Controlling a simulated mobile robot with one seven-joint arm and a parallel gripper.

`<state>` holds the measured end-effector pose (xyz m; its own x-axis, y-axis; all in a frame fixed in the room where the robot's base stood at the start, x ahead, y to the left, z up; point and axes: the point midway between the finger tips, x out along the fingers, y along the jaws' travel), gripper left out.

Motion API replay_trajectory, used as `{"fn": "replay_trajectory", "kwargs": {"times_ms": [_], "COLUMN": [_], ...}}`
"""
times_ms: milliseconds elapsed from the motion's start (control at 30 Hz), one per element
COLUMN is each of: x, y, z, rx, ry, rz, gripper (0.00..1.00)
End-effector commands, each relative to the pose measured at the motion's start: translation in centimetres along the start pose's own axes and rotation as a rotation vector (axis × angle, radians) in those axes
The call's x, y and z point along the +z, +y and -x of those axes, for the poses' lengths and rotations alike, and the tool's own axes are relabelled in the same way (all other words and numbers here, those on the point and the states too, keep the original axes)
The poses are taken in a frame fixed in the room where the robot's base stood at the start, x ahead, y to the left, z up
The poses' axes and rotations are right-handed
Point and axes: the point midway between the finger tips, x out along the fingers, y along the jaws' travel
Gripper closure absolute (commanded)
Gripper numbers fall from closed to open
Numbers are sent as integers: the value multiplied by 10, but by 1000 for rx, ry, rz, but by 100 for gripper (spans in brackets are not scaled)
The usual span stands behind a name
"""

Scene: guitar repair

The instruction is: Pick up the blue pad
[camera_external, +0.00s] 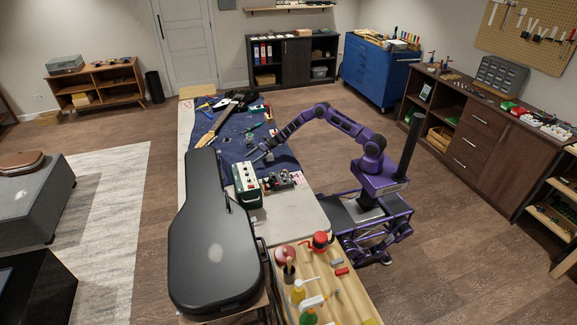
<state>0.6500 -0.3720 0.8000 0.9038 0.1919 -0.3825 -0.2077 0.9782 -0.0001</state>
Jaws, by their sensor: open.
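I cannot single out a small blue pad in this view. A dark blue cloth-like mat (232,148) covers much of the long workbench. My gripper (257,154) is over the right part of this mat, reaching from the right side of the bench and pointing down to the left. Its jaws look small here and are open, with nothing visible between them. I cannot tell its exact height above the mat. A small grey-blue block (337,262) lies on the wooden cart top at the front, far from my gripper.
A guitar (212,131) and several tools lie on the mat. A green-and-white box (246,186) and a dark device (279,181) stand just in front of my gripper. A black guitar case (213,245) fills the near left. Red items and bottles crowd the wooden cart (352,300).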

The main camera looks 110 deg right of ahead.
Motion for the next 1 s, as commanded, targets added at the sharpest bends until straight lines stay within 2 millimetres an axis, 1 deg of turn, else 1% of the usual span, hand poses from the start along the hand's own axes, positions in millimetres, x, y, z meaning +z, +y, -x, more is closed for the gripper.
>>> {"fn": "replay_trajectory", "kwargs": {"times_ms": [33, 233, 400, 533, 667, 867, 1000], "x": [0, -2, -8, -7, -6, -6, -6], "y": [0, 0, -3, -3, -4, -4, -4], "z": [-5, -18, -42, -56, -62, -62, -62], "rx": [1, 1, 2, 1, -1, -1, -1], "ry": [0, 0, 0, 0, 0, 0, 0], "rz": [1, 1, 2, 1, 1, 0, 0], "gripper": [0, 0, 0, 0, 0, 0, 25]}}
